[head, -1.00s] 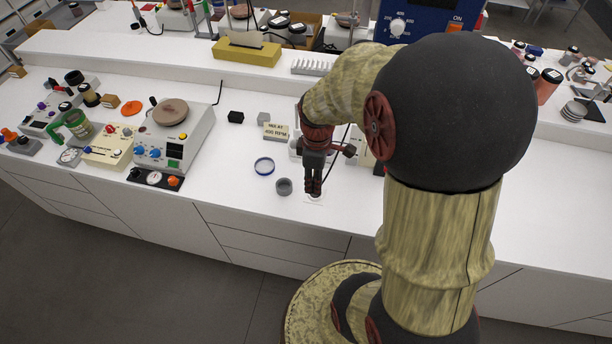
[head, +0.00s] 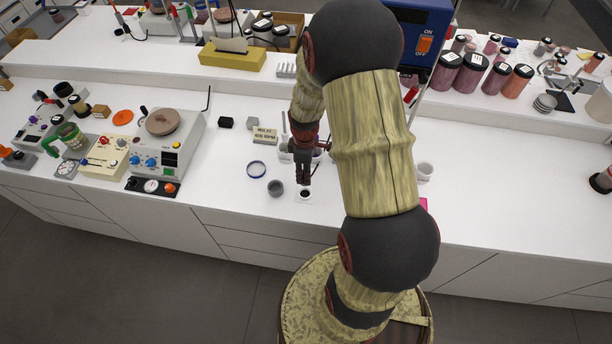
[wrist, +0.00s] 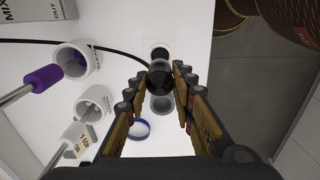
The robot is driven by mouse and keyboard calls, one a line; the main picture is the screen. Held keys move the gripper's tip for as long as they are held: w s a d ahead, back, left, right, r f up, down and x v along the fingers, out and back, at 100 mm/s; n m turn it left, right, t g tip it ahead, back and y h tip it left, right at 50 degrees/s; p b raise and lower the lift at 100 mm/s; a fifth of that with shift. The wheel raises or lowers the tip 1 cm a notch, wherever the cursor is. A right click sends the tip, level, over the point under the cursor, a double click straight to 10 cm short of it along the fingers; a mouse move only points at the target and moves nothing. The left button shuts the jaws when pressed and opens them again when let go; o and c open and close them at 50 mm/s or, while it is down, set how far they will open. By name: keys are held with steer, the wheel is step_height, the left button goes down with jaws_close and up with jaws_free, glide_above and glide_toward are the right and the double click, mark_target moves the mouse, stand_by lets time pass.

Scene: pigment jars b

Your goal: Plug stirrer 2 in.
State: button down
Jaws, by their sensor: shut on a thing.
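My gripper (wrist: 163,72) is shut on a black plug (wrist: 160,80), and a black cable (wrist: 118,48) runs left from it. A white square plate with a round recess (wrist: 160,52) lies just beyond the plug in the wrist view. The head view shows my gripper (head: 304,182) just above this plate (head: 305,196), apart from its dark round centre. Stirrers stand in white holders at the left of the wrist view; one has a purple handle (wrist: 42,79). I cannot tell which is stirrer 2, and the plug's underside is hidden.
A grey cup (head: 275,188) stands close left of my gripper, with a blue-rimmed ring (head: 257,169) beyond it. A sign (head: 265,135) stands behind. A hot plate (head: 165,145) is farther left. My arm hides part of the bench to the right.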

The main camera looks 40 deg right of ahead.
steer(key=shift+f, duration=0.1)
steer(key=shift+f+b, duration=2)
steer(key=shift+f, duration=0.8)
steer(key=shift+f+b, duration=0.85)
steer(key=shift+f, duration=0.35)
steer(key=c, duration=1.4)
jaws_free()
steer(key=shift+r, duration=0.1)
step_height(320, 180, up, 12)
steer(key=shift+f, duration=0.1)
